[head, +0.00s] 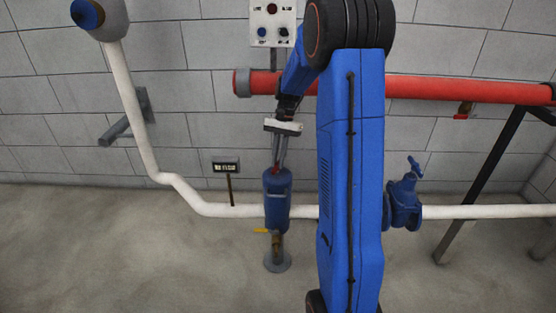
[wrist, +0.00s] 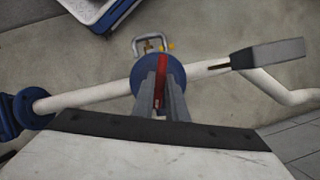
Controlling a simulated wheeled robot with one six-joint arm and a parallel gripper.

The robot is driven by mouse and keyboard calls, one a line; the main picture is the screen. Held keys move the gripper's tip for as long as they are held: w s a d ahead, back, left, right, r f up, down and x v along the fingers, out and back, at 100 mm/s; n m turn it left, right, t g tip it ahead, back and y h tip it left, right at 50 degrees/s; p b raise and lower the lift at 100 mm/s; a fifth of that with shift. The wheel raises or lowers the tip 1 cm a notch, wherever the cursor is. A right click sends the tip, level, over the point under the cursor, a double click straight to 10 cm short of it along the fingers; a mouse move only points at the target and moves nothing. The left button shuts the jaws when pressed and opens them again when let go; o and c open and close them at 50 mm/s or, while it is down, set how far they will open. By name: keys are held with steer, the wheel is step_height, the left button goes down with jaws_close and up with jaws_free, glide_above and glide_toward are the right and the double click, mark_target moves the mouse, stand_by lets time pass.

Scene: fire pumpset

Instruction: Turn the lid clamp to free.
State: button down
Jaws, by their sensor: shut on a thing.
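The lid clamp is a red bar (wrist: 162,70) on top of a blue cylindrical housing (head: 277,197), which sits in the white pipe line. In the wrist view the red bar lies between the two grey fingers of my gripper (wrist: 160,78), which is shut on it. In the head view my gripper (head: 277,166) reaches down to the top of the housing, and only a small spot of red shows there. The fingers hide part of the clamp and most of the lid. The blue housing rim (wrist: 139,87) shows around the fingers in the wrist view.
The white pipe (head: 460,212) runs low along the wall, with a blue valve (head: 403,203) to the right. A small sign (head: 226,168) stands on a post left of the housing. A red pipe (head: 450,90) runs above.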

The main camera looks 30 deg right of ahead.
steer(key=shift+a+n+g+h, duration=0.1)
steer(key=shift+n+g+h, duration=0.4)
steer(key=shift+n, duration=1.5)
steer(key=c, duration=1.8)
jaws_free()
steer(key=shift+o, duration=0.2)
steer(key=shift+w+r, duration=0.1)
steer(key=v, duration=0.7)
steer(key=shift+r, duration=0.2)
steer(key=shift+w, duration=0.1)
